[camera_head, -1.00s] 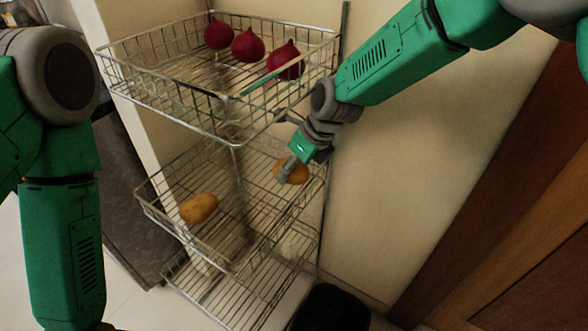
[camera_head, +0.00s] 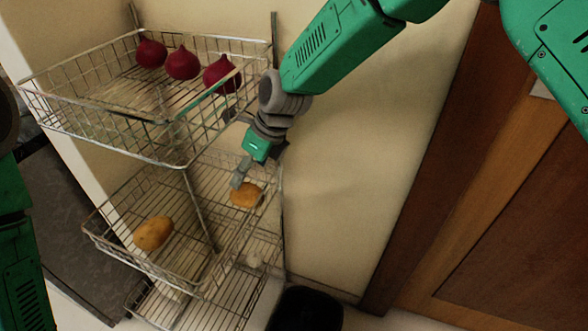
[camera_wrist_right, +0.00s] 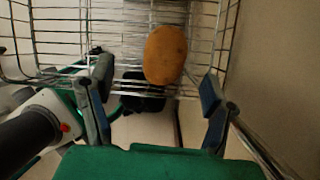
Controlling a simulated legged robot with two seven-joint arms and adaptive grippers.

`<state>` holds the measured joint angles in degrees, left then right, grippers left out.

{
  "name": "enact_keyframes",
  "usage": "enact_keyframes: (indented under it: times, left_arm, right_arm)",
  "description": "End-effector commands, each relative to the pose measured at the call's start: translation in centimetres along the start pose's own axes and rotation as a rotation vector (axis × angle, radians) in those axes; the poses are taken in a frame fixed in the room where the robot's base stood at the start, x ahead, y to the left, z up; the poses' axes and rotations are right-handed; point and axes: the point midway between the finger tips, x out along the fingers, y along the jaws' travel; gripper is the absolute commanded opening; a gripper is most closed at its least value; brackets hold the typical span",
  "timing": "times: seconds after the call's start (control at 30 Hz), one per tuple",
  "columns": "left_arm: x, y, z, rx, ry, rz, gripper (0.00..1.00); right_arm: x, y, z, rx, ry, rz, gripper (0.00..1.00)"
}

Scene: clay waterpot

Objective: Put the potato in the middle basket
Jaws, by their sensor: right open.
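One potato (camera_head: 247,195) is at the right side of the middle basket (camera_head: 196,268), and it appears to rest on the wires. My right gripper (camera_head: 238,182) is open just above it and hides a little of its top edge. In the right wrist view the same potato (camera_wrist_right: 165,55) shows beyond my open fingers (camera_wrist_right: 152,100), with nothing between them. A second potato (camera_head: 153,233) lies in the left part of the middle basket. My left gripper is out of view.
The top basket (camera_head: 110,140) holds three dark red onions (camera_head: 183,62) and overhangs the middle one. A lower rack (camera_head: 190,312) is beneath. A black bin (camera_head: 306,310) stands at the bottom, and the wall (camera_head: 345,190) is close on the right.

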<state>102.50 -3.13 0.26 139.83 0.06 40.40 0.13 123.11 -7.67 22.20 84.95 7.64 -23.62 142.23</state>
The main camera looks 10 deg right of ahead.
Motion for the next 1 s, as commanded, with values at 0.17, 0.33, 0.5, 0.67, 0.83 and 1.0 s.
enact_keyframes:
  times: [0.17, 0.33, 0.5, 0.67, 0.83, 1.0]
  left_arm:
    - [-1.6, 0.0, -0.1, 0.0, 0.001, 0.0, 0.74]
    - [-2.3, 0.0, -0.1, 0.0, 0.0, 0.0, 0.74]
    - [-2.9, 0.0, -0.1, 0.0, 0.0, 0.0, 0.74]
    - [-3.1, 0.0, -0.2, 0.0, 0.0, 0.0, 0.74]
    - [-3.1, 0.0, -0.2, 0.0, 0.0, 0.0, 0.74]
    - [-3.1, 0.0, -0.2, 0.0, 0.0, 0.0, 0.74]
  right_arm:
    - [-3.2, -0.9, -2.5, 0.007, 0.001, 0.003, 0.73]
    - [-4.7, -2.1, -6.0, 0.007, 0.001, 0.002, 0.73]
    - [-5.8, -3.0, -8.7, 0.004, 0.0, 0.001, 0.73]
    - [-6.3, -3.4, -10.0, 0.002, 0.0, 0.0, 0.73]
    - [-6.4, -3.5, -10.4, 0.001, 0.0, 0.0, 0.73]
    - [-6.2, -3.5, -10.6, -0.008, 0.003, -0.001, 0.73]
